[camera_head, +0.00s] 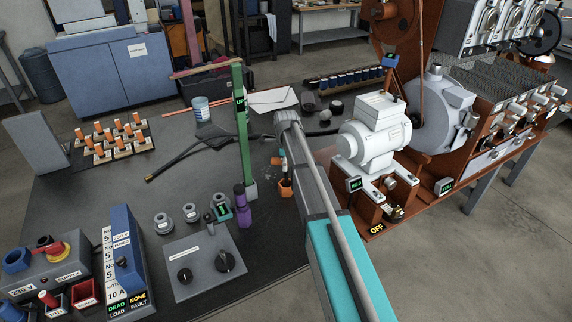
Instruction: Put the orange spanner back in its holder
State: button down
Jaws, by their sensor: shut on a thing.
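My arm reaches from the bottom right up to the middle of the camera_head view, and its wrist hides much of my gripper (282,153). The gripper is low over the dark bench, just right of the green post. A small orange piece (276,160) shows at the jaws and looks like part of the orange spanner; the rest of it is hidden. Just below stands a small orange holder-like block (286,188), partly covered by my arm. I cannot tell whether the spanner touches it.
The green post (241,130) stands close left of my gripper, with a purple item (240,196) at its foot. A white motor (374,133) on a brown frame stands to the right. A grey box with knobs (199,266) is in front.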

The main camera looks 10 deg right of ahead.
jog(key=shift+f, duration=0.25)
jog(key=shift+c, duration=1.5)
grip_release()
jog(key=shift+r, duration=0.2)
notch_tip(320, 180, up, 16)
jog(key=p, duration=1.5)
jog(key=shift+f+p, duration=0.15)
jog(key=shift+p, duration=0.2)
jog(key=shift+s, duration=0.1)
